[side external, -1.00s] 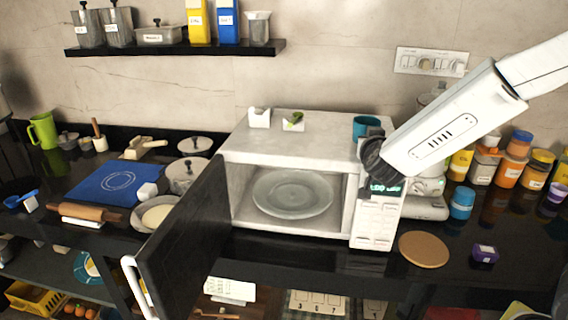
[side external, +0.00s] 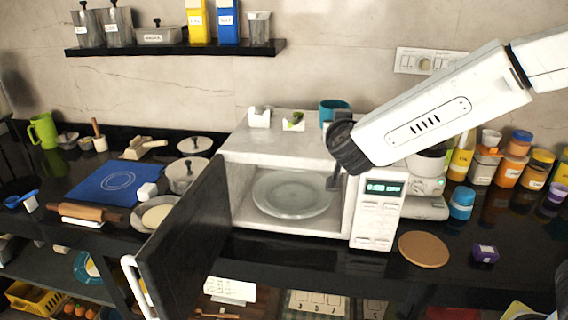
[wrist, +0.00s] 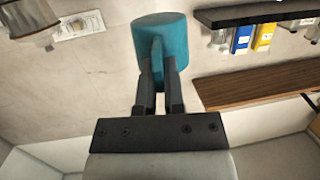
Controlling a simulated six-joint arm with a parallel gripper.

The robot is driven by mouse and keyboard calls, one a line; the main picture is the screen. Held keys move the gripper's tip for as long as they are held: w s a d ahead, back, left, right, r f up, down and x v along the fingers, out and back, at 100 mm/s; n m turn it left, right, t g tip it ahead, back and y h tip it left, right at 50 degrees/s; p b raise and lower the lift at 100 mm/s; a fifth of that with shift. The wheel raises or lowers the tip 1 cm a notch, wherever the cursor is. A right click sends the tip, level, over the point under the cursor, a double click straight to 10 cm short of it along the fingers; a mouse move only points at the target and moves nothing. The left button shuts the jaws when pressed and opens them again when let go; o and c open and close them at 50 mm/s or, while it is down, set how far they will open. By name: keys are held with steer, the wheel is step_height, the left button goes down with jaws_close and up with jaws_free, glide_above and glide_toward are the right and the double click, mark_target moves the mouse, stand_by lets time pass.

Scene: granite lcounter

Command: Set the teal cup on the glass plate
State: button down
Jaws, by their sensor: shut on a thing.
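The teal cup (side external: 335,107) shows at the back right of the microwave top in the side view, partly behind my arm. In the wrist view, my gripper (wrist: 160,77) is shut on the handle side of the teal cup (wrist: 160,38). My gripper is mostly hidden by my arm in the side view. The clear glass plate (side external: 290,208) lies flat inside the open microwave, below and left of the cup. I see nothing on the plate.
The microwave (side external: 275,140) has its dark door (side external: 185,240) swung open towards the front left. Two small white containers (side external: 259,118) stand on its top. The right wall with the control panel (side external: 377,210) borders the opening. Jars (side external: 510,173) stand at right.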

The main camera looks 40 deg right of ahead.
steer(key=s+a+n+t+y, duration=0.1)
steer(key=s+a+n+y, duration=0.1)
steer(key=a, duration=1.4)
step_height(320, 180, down, 24)
steer(key=shift+w+d, duration=0.15)
steer(key=shift+d, duration=0.1)
glide_above(295, 205)
steer(key=shift+f, duration=0.45)
steer(key=shift+d+f, duration=0.1)
steer(key=shift+f, duration=0.9)
stand_by(1.1)
